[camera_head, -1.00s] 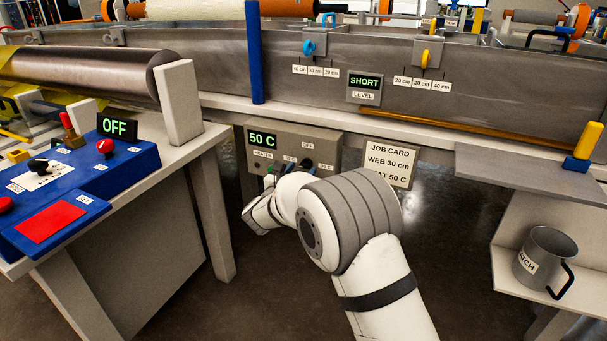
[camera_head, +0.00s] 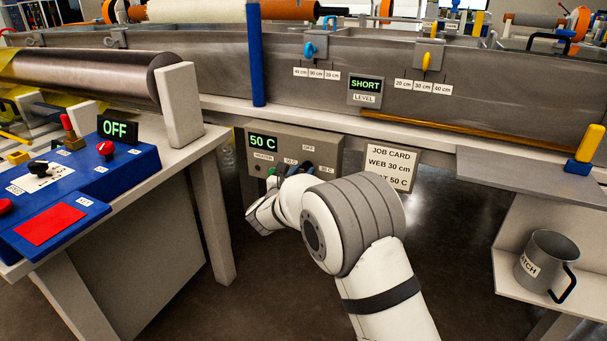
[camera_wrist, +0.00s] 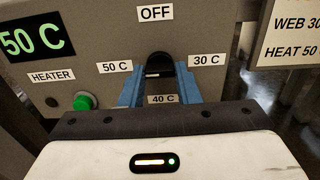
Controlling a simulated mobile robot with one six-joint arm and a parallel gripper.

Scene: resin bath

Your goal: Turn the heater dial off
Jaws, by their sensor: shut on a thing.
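The heater dial (camera_wrist: 160,68) is a black knob on the grey heater panel (camera_head: 327,149), ringed by labels: OFF above, 50 C left, 30 C right and 40 C below. My gripper (camera_wrist: 160,86) has its blue fingers on either side of the dial and is shut on it. A small pale mark shows on the knob, but I cannot tell clearly which label it points to. The heater display (camera_wrist: 36,40) reads 50 C in green. In the head view my gripper (camera_head: 290,174) is at the panel, and my wrist partly hides the dial.
A green button (camera_wrist: 84,101) sits left of the dial. A job card (camera_head: 391,167) hangs right of the panel. A blue control console (camera_head: 120,165) stands at the left, and a metal mug (camera_head: 546,256) sits on a shelf at the right.

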